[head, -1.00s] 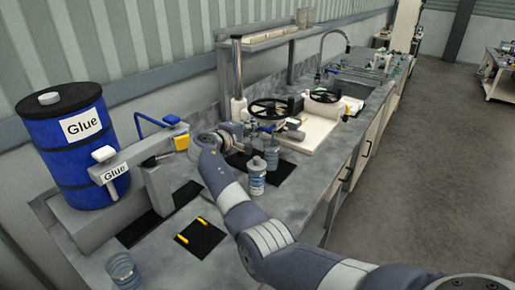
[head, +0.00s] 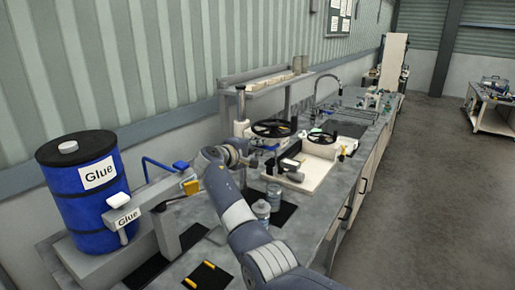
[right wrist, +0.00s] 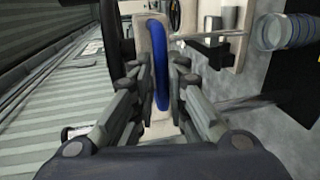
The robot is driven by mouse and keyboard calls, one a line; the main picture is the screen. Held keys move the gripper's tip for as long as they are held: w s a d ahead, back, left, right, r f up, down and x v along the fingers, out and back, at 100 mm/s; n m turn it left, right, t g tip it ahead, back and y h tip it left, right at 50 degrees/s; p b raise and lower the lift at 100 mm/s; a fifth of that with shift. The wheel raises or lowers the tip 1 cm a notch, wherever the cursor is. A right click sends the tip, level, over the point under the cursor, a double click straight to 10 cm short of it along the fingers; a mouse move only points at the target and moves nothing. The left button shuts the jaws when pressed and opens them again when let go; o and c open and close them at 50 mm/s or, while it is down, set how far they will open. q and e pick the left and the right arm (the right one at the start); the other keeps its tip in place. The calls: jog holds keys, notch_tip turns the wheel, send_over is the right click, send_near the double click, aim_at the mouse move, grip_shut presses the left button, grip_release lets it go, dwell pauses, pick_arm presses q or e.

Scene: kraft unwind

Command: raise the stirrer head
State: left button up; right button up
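The stirrer (head: 273,129) stands on the bench in the head view, with a pale upright column and a black handwheel on its head. My right gripper (head: 251,159) is at its near left side, and its fingertips are hard to make out there. In the right wrist view, a blue curved handle (right wrist: 160,65) on a pale body lies between the fingers of my right gripper (right wrist: 157,78). The fingers stand apart on either side of it, with what looks like a narrow gap. My left gripper is not in view.
A blue glue drum (head: 86,190) and a glue dispenser (head: 150,200) with a blue lever stand at the left. A second black handwheel (head: 317,137) and the sink are farther along the bench. The aisle at the right is clear.

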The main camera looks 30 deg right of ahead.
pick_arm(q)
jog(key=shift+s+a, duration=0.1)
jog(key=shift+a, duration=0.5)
pick_arm(e)
jog(key=v, duration=1.2)
